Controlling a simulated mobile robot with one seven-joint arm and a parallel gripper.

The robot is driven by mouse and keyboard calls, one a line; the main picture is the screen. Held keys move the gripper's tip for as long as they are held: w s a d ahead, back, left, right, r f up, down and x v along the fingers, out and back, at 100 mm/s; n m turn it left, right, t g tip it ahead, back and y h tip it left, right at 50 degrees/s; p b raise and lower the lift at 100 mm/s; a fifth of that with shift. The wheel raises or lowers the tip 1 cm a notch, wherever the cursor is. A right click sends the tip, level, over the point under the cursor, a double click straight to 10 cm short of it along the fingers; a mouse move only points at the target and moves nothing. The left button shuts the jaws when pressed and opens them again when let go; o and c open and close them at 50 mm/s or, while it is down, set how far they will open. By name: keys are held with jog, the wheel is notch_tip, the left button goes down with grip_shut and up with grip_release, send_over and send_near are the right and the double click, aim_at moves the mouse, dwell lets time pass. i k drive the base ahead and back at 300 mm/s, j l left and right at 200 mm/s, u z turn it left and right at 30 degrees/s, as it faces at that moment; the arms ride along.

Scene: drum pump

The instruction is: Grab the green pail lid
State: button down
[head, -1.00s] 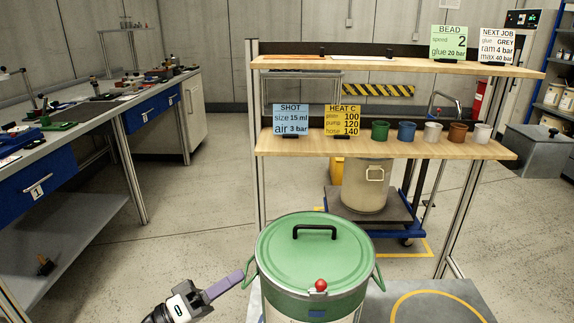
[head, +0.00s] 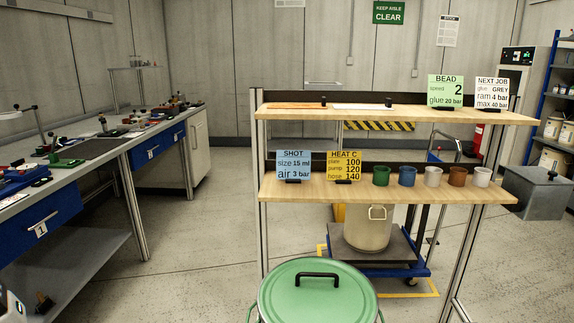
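The green pail lid (head: 314,297) sits on top of a pail at the bottom centre of the head view. It is round, with a black handle (head: 317,276) across its top. The lower edge of the picture cuts off the lid's near part and most of the pail below it. A small white part at the lower left edge looks like part of my arm. My gripper's fingers are not in view, so their opening cannot be seen.
A two-tier wooden shelf (head: 400,114) with metal posts stands behind the pail, bearing cards and several small cups. A beige pail (head: 368,232) stands on a blue trolley behind it. A workbench (head: 100,150) runs along the left. Open floor lies between bench and shelf.

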aim_at(309, 289)
jog(key=i+l, duration=0.1)
jog(key=l, duration=0.35)
jog(key=i+l, duration=0.15)
jog(key=l, duration=0.35)
jog(key=i+l, duration=0.15)
jog(key=l, duration=0.3)
jog(key=u, duration=0.05)
